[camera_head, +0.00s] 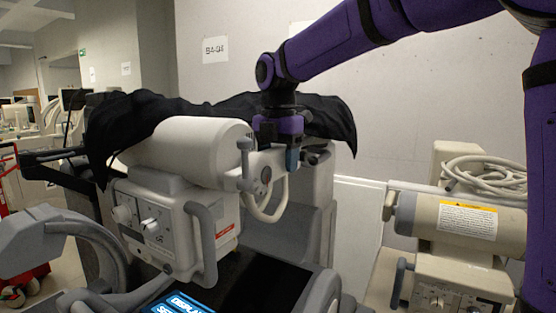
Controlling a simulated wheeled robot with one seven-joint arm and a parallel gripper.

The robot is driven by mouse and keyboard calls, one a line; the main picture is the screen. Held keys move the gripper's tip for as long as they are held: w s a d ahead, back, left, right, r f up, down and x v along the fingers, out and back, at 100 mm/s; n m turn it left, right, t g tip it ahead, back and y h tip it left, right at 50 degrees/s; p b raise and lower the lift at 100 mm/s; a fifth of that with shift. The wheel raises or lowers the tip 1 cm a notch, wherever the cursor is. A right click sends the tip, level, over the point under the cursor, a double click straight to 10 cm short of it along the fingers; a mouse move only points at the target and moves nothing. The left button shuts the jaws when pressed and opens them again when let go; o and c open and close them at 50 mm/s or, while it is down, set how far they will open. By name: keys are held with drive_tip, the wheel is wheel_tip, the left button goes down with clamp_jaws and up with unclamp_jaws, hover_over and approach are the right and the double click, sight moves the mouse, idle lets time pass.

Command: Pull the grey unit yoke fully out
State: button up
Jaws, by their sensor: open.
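A grey bar handle (207,245) is on the unit's front. My purple gripper (285,155) points down over the bracket at the unit's right end. Its jaws are open, with a bluish fingertip showing. Whether it touches the bracket is hard to tell, and the far side is hidden.
A dark screen panel (262,288) lies below the unit. A second, beige unit (455,225) with a coiled cable (485,175) stands at the right. A grey curved arm (50,230) and a red cart (30,285) are at the left. A pale wall is behind.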

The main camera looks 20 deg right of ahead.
clamp_jaws()
drive_tip(key=s+a, duration=2.1)
drive_tip(key=shift+r, duration=0.15)
drive_tip(key=shift+a, duration=0.1)
unclamp_jaws()
wheel_tip(320, 180, up, 11)
